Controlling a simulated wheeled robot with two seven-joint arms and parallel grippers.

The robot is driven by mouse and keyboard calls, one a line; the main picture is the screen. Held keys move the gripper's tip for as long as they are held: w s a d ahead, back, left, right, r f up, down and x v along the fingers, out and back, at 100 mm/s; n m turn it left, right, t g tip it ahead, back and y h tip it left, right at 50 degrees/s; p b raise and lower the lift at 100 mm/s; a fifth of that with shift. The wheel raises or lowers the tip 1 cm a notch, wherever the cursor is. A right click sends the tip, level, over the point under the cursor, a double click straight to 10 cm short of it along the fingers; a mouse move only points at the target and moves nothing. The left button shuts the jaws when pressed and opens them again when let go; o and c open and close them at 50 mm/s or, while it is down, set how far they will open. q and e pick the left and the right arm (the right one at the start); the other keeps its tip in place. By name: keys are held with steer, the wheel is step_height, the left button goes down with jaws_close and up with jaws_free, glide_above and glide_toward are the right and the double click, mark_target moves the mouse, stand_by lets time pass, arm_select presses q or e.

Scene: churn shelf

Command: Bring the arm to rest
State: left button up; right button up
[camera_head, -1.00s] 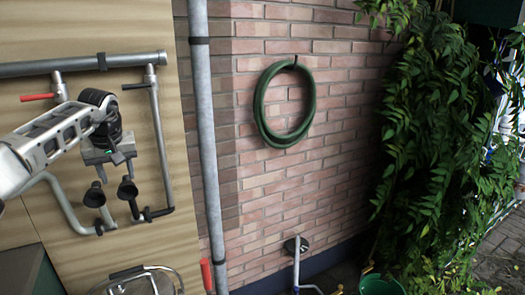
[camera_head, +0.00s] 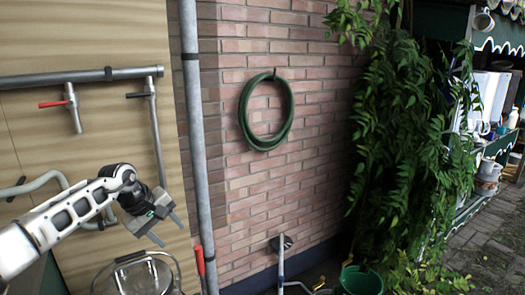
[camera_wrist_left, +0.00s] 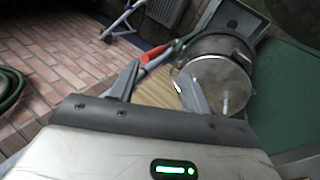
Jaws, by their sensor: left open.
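My left gripper (camera_head: 167,228) is at the end of the white arm that comes in from the left in the head view. Its two fingers are apart and point down to the right, with nothing between them. It is in front of the wooden panel, just left of the grey vertical pipe (camera_head: 192,130). In the left wrist view the open fingers (camera_wrist_left: 160,76) also show, empty, with a round metal vessel (camera_wrist_left: 217,82) beyond the right finger. My right gripper is in neither view.
A grey horizontal pipe (camera_head: 80,78) with a red-handled valve (camera_head: 58,103) runs along the panel. Below the gripper is a metal vessel with a wire handle (camera_head: 138,278). A green hose (camera_head: 243,115) hangs on the brick wall. A green bucket (camera_head: 361,280) and leafy plants stand right.

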arm_select(q)
steer(key=s+d+f+n+t+h, duration=0.1)
steer(key=s+d+f+n+h, duration=0.1)
steer(key=s+d+n+h, duration=0.35)
steer(key=s+d+f+n+t+h, duration=0.1)
steer(key=s+d+f+n+h, duration=0.15)
steer(key=d+n, duration=0.55)
steer(key=s+d+f+n+t+h, duration=0.1)
steer(key=s+d+f+n+h, duration=0.2)
steer(key=d, duration=0.6)
steer(key=s+a+f+m+t+y, duration=0.1)
steer(key=s+a+f+m+y, duration=0.5)
steer(key=s+m, duration=0.6)
steer(key=s+a+f+m+t+y, duration=0.2)
steer(key=s+a+f+m+y, duration=0.4)
steer(key=s+m, duration=0.6)
step_height(320, 180, down, 3)
steer(key=a+m, duration=0.2)
steer(key=m, duration=0.1)
steer(key=shift+a, duration=0.35)
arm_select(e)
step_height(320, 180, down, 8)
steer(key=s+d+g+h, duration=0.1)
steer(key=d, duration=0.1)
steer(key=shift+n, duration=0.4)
